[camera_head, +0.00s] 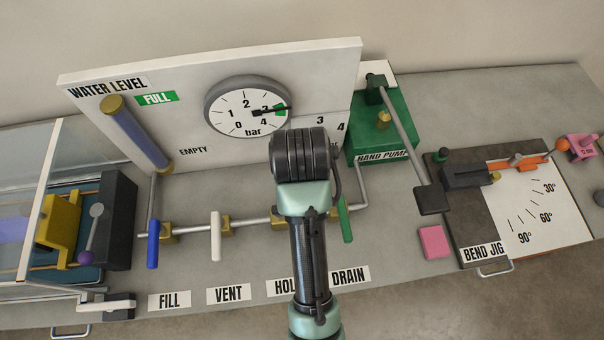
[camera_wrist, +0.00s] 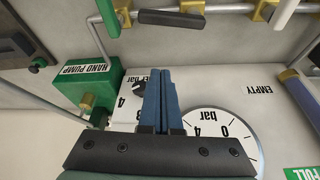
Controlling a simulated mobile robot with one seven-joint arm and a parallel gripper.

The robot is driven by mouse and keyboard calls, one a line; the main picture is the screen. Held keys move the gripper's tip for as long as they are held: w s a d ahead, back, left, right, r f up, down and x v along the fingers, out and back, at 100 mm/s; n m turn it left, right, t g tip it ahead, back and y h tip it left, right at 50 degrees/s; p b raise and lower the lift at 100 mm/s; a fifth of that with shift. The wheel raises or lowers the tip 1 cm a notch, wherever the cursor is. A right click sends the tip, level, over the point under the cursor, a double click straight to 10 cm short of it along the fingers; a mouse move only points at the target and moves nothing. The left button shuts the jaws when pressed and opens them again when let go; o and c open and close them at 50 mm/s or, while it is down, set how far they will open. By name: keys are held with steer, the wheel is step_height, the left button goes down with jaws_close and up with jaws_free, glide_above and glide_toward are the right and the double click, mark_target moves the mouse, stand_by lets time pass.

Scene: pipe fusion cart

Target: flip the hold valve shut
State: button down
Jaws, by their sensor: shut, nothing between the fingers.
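In the wrist view, a dark grey lever (camera_wrist: 172,19) lies sideways, roughly along the pipe, between the green drain lever (camera_wrist: 109,18) and the white vent lever (camera_wrist: 285,9). It appears to be the hold valve's lever; in the head view my arm hides it and part of the HOLD label (camera_head: 281,287). My gripper (camera_wrist: 159,72) is shut and empty; its blue fingers show in front of the gauge panel, apart from the dark lever. In the head view the fingers are hidden behind my wrist.
The blue fill lever (camera_head: 153,244), white vent lever (camera_head: 215,236) and green drain lever (camera_head: 345,220) stand across the pipe (camera_head: 190,228). The gauge (camera_head: 247,106) reads about 3 bar. The green hand pump (camera_head: 385,128) with its long handle stands right, near a pink block (camera_head: 432,242).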

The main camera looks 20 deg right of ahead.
steer(key=shift+s+a+f+p, duration=0.15)
steer(key=shift+f+p, duration=0.7)
steer(key=shift+f, duration=1.4)
steer(key=shift+s+a+f+p, duration=0.2)
steer(key=shift+f+p, duration=0.65)
steer(key=shift+f, duration=1.35)
steer(key=shift+d, duration=0.15)
